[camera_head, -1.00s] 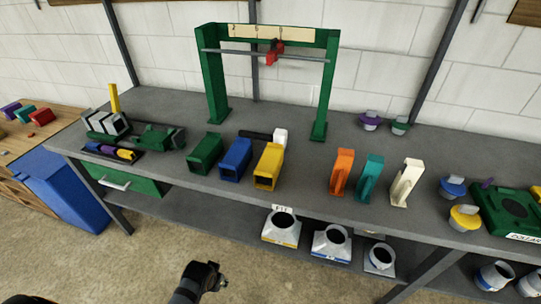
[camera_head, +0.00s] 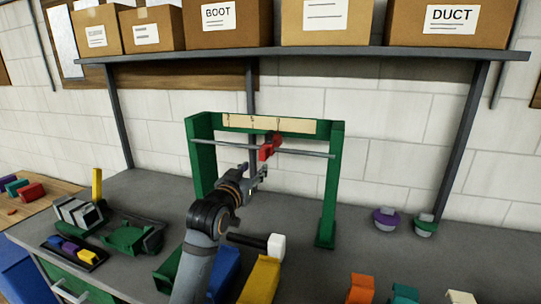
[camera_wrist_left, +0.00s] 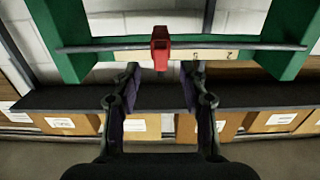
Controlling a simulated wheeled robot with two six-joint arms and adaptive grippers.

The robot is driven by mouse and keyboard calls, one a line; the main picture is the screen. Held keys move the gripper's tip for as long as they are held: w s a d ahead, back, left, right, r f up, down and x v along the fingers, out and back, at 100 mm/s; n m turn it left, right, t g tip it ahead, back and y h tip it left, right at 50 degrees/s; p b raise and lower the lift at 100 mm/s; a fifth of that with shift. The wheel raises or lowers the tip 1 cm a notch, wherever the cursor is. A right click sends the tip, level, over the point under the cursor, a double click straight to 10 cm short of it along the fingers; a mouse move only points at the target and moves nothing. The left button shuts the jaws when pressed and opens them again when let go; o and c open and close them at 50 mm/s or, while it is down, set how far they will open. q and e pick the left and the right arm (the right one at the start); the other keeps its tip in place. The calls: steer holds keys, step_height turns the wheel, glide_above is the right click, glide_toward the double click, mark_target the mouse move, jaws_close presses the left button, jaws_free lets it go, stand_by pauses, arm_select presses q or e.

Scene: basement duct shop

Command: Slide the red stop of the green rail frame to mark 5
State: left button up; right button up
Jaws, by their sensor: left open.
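The green rail frame (camera_head: 331,190) stands upright on the grey bench, with a thin metal rail (camera_head: 305,153) across it and a pale mark strip (camera_head: 295,125) on its top bar. The red stop (camera_head: 266,150) sits on the rail near the middle of the span. My left gripper (camera_head: 258,174) is just below and left of the stop in the head view. In the left wrist view my gripper (camera_wrist_left: 160,80) is open and empty, and the red stop (camera_wrist_left: 160,48) lies centred ahead of the gap, just beyond the fingertips. My right gripper is not in view.
A shelf (camera_head: 300,62) with cardboard boxes (camera_head: 230,22) hangs above the frame. Purple (camera_head: 386,219) and green (camera_head: 425,225) capped pieces stand right of the frame.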

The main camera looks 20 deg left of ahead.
mark_target(261, 157)
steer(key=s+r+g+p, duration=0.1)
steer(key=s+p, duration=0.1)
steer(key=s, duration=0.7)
arm_select(q)
steer(key=w, duration=0.2)
steer(key=w+r, duration=0.1)
steer(key=w, duration=0.1)
steer(key=shift+d+r, duration=0.1)
steer(key=w, duration=0.3)
steer(key=shift+w+p, duration=0.3)
steer(key=shift+p, duration=0.1)
steer(key=shift+w+f, duration=0.2)
steer(key=shift+w, duration=0.05)
steer(key=shift+s, duration=0.1)
steer(key=c, duration=0.5)
jaws_close()
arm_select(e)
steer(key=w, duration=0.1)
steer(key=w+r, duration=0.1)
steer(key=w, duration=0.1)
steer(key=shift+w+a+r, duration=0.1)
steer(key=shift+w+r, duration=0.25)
